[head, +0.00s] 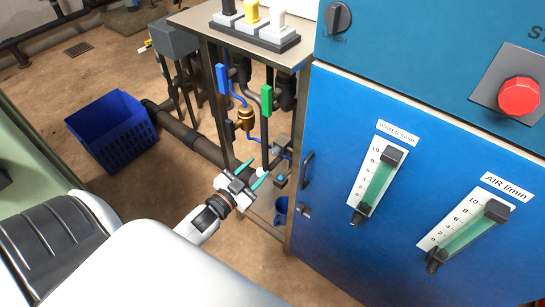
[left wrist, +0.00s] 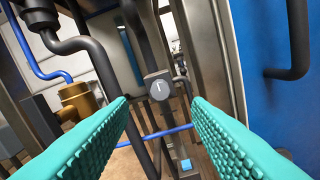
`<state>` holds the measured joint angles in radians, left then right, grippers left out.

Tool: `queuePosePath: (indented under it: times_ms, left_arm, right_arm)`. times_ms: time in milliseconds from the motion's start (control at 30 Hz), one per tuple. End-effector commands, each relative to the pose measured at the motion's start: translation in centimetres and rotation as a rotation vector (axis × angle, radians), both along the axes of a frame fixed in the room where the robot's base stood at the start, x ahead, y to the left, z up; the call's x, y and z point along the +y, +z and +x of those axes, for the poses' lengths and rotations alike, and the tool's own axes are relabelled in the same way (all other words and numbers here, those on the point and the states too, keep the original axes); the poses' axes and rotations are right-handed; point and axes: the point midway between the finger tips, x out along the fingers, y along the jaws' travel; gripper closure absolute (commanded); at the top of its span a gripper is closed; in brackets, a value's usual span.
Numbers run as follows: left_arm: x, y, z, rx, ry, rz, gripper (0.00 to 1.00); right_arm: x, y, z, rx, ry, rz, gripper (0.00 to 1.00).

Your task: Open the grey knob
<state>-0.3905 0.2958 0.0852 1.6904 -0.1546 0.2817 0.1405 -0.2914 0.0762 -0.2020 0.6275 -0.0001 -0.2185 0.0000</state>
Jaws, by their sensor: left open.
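The grey knob (left wrist: 159,89) is a small round dial with a white mark pointing roughly up, on a dark square block. In the left wrist view it sits ahead, between my fingers and a little beyond their tips. My left gripper (head: 254,174) is open and empty, with teal ribbed fingers, and reaches into the open side of the metal frame. Its fingers also show in the left wrist view (left wrist: 160,100), one on each side of the knob, apart from it. In the head view the knob's face cannot be made out. My right gripper is out of view.
A blue button (left wrist: 185,164) sits below the knob. A blue hose (left wrist: 155,135) crosses below and behind it. A brass fitting (head: 245,118), a green lever (head: 266,101) and dark pipes are close by. The blue cabinet (head: 345,120) with a black handle (head: 307,170) stands to the right.

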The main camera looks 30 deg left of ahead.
Motion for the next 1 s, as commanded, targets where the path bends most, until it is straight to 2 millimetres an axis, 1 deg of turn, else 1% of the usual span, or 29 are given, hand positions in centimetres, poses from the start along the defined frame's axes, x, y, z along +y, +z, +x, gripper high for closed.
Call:
queuePosePath:
  times_ms: [33, 100, 200, 333, 500, 767, 800, 867, 1000]
  left_arm:
    - [-0.1, 0.2, 1.2, -0.004, -0.001, 0.001, 0.56]
    - [-0.2, 0.1, 2.6, -0.003, 0.0, 0.0, 0.56]
    - [-0.4, 0.1, 4.4, -0.001, 0.0, 0.0, 0.56]
    - [-0.5, 0.0, 6.0, -0.001, 0.0, -0.001, 0.56]
    - [-0.6, 0.0, 7.0, 0.001, -0.001, -0.001, 0.56]
    - [-0.6, -0.1, 7.1, 0.002, 0.0, -0.001, 0.56]
    - [-0.6, -0.1, 7.1, 0.002, 0.0, -0.001, 0.59]
    - [-0.6, -0.1, 7.1, 0.002, 0.0, -0.001, 0.69]
    - [-0.6, -0.1, 7.1, 0.002, 0.0, -0.001, 0.92]
  right_arm:
    - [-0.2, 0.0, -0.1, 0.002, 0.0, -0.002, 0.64]
    - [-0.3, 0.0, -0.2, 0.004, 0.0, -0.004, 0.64]
    - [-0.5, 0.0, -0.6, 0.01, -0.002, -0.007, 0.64]
    - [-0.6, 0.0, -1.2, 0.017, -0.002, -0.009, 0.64]
    - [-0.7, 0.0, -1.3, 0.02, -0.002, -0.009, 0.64]
    - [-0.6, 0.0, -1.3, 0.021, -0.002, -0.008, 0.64]
    - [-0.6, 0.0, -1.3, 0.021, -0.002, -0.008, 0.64]
    - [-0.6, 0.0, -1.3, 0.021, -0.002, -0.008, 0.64]
    - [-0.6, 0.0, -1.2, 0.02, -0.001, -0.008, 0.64]
